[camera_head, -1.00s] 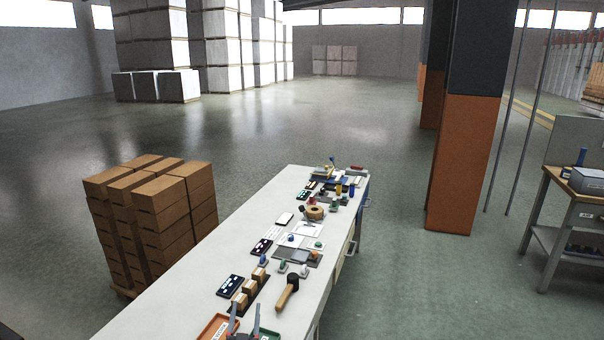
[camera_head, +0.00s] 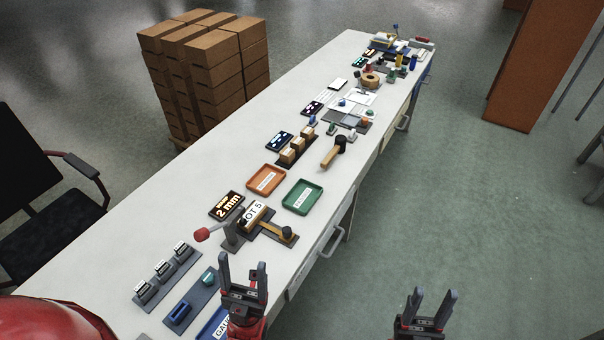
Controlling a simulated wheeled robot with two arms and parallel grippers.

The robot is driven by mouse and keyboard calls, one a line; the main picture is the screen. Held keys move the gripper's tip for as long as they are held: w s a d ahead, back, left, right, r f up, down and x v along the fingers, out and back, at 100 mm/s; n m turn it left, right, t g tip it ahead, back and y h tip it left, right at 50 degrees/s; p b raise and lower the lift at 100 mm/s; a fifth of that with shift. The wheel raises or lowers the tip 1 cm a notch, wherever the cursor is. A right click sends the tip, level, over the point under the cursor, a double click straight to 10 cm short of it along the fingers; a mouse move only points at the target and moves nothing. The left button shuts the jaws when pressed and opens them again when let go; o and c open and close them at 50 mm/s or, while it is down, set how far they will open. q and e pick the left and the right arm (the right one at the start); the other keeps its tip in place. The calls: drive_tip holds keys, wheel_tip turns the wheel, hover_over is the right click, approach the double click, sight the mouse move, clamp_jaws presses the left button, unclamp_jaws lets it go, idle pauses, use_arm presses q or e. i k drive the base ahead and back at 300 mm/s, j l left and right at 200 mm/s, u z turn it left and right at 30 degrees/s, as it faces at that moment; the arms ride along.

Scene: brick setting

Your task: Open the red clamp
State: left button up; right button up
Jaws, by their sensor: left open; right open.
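The clamp (camera_head: 235,236) is a grey toggle fixture with a red-tipped handle (camera_head: 203,234) pointing left. It stands on the near part of the long white workbench (camera_head: 110,240). A labelled wooden block (camera_head: 254,213) sits beside the clamp; I cannot tell whether the clamp presses on it. A yellow and black part (camera_head: 288,233) lies to its right. My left gripper (camera_head: 243,270) is open and empty, in front of the clamp in the picture and over a blue tray. My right gripper (camera_head: 433,300) is open and empty, off the bench's right side over the floor.
A blue tray (camera_head: 210,326) partly shows under my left gripper. Grey racks (camera_head: 166,274) lie left of it. An orange tray (camera_head: 266,180), a green tray (camera_head: 303,197) and a display reading 2 mm (camera_head: 227,205) lie beyond the clamp. A chair (camera_head: 45,190) stands at the left.

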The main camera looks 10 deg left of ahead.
sight(202, 234)
drive_tip(key=u, duration=1.15)
